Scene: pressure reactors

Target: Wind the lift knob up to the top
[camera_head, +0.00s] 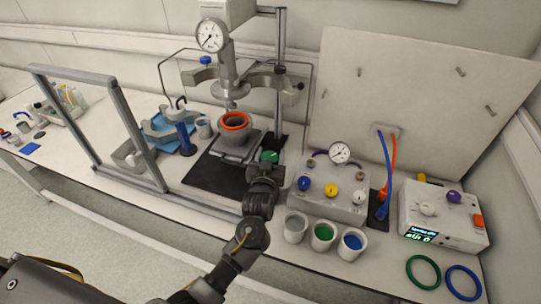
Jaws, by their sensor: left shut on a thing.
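The green lift knob (269,157) sits at the front right of the reactor stand, beside the upright post. My left gripper (266,167) reaches it from the front and is shut on it; its fingers hide part of the knob. The reactor vessel (235,139) with an orange ring (234,121) sits on the grey lift platform (233,153). The reactor head (228,75) with a pressure gauge (211,35) hangs above, with a visible gap between it and the vessel. My right gripper is out of view.
A control box with a gauge (340,153) and coloured knobs stands to the right. Three cups (322,236) stand in front of it. A framed clear shield (134,128) stands at the left. Green (423,272) and blue rings lie at the right front.

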